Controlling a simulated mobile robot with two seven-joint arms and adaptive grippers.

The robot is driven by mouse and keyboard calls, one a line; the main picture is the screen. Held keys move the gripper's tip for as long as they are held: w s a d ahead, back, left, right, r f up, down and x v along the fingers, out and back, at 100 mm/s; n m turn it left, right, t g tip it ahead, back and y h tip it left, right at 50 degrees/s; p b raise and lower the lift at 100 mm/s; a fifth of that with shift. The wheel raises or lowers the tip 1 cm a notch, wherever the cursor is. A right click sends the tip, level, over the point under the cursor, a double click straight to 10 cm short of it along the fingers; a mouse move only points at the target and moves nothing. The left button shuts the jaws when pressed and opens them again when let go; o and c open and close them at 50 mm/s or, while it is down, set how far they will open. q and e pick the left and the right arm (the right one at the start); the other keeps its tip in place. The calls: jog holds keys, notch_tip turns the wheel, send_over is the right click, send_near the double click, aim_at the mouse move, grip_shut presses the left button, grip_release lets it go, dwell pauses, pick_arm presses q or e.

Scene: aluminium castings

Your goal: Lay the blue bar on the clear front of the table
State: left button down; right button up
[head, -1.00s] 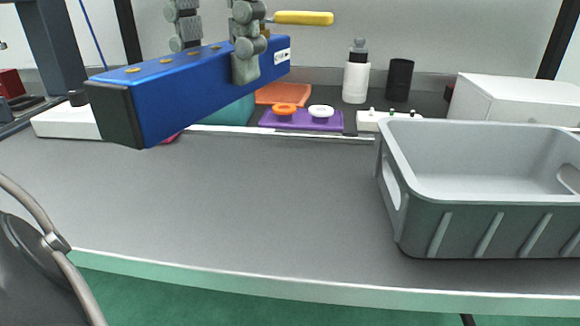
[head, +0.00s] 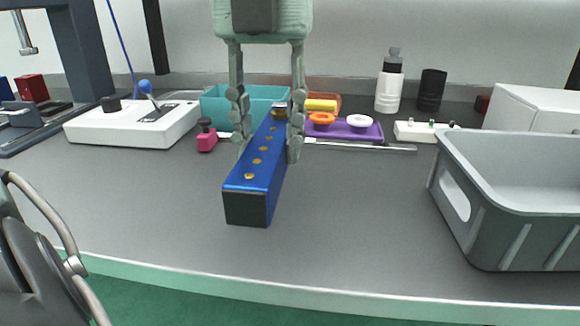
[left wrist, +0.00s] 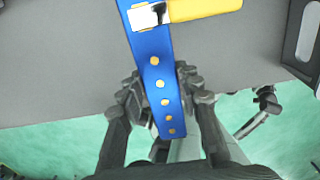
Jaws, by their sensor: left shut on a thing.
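The blue bar (head: 263,173) is a long block with a row of brass-coloured dots on top and a black end cap facing me. My left gripper (head: 268,150) comes down from above, its two fingers shut on the sides of the bar. A yellow handle (head: 320,105) sticks out right at the bar's far end. My right gripper is not in view.
A grey crate (head: 510,225) stands at the right. Behind are a teal bin (head: 215,108), a purple tray (head: 360,136) with rings, a white control box (head: 120,128) and a pink-red item (head: 207,140). The table's middle and front are clear.

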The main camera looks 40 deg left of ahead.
aim_at(283, 129)
pick_arm(q)
jog(key=w, duration=0.1)
jog(key=w+f, duration=0.1)
jog(key=shift+w+a+f, duration=0.25)
jog(key=shift+w+f, duration=0.15)
notch_tip(283, 129, down, 4)
jog(key=shift+r, duration=0.1)
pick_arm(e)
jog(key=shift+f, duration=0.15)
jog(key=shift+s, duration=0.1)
